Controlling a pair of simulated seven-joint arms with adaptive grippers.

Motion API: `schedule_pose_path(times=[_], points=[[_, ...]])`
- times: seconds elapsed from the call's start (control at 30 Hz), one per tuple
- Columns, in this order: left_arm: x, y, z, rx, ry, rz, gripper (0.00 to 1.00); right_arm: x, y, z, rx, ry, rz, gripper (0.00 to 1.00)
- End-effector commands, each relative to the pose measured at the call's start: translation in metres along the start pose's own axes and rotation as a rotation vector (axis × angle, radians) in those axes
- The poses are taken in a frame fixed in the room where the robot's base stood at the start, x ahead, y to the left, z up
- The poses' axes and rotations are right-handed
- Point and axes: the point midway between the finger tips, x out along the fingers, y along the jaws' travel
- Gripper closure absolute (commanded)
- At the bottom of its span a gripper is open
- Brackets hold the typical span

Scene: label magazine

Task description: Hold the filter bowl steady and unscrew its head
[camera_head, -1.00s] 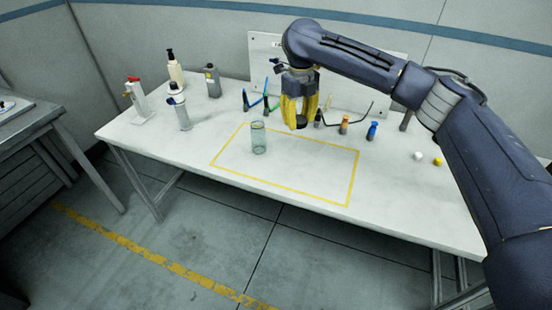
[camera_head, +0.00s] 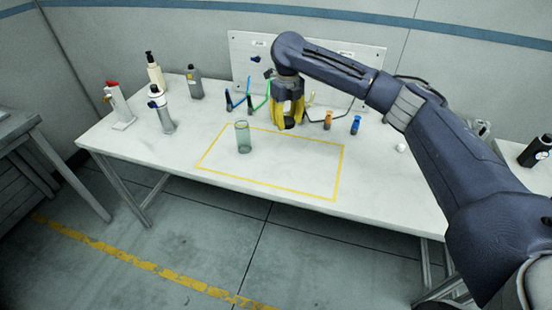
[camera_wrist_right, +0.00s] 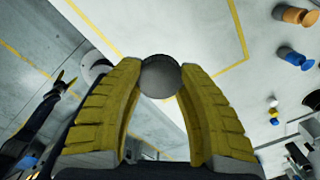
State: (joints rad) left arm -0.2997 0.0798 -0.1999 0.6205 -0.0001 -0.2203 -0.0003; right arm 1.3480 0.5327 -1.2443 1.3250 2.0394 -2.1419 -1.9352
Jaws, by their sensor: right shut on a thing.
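The filter bowl (camera_head: 243,138), a clear greenish cylinder, stands upright on the white bench at the left part of the yellow outline, with an open top. My right gripper (camera_head: 289,116) is to the right of the bowl and apart from it. Its yellow fingers are shut on a round dark piece, which looks like the filter head (camera_wrist_right: 160,77); in the wrist view its grey round face shows between the fingertips.
Bottles (camera_head: 155,73), a grey container (camera_head: 194,82) and a red-topped white stand (camera_head: 118,106) are at the back left. A white-grey filter unit (camera_head: 161,110) stands near them. Orange (camera_head: 328,119) and blue (camera_head: 355,124) fittings are right of my gripper. The outline's middle is clear.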

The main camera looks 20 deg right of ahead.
Motion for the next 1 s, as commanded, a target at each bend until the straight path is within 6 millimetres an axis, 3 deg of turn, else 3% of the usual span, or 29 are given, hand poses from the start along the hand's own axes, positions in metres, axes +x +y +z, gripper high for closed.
schedule_pose_path(times=[0.4, 0.6, 1.0], points=[[0.0, 0.0, 0.001, 0.0, -0.001, 0.0, 0.29, 0.092, 0.004, -0.002, 0.001, 0.004, 0.002, 0.98], [0.0, 0.0, 0.0, 0.0, 0.0, 0.0, 0.29, 0.127, 0.005, -0.003, 0.001, 0.003, 0.002, 0.98], [0.0, 0.001, 0.0, 0.0, 0.0, 0.001, 0.29, 0.15, 0.005, -0.003, 0.0, 0.001, 0.002, 0.98]])
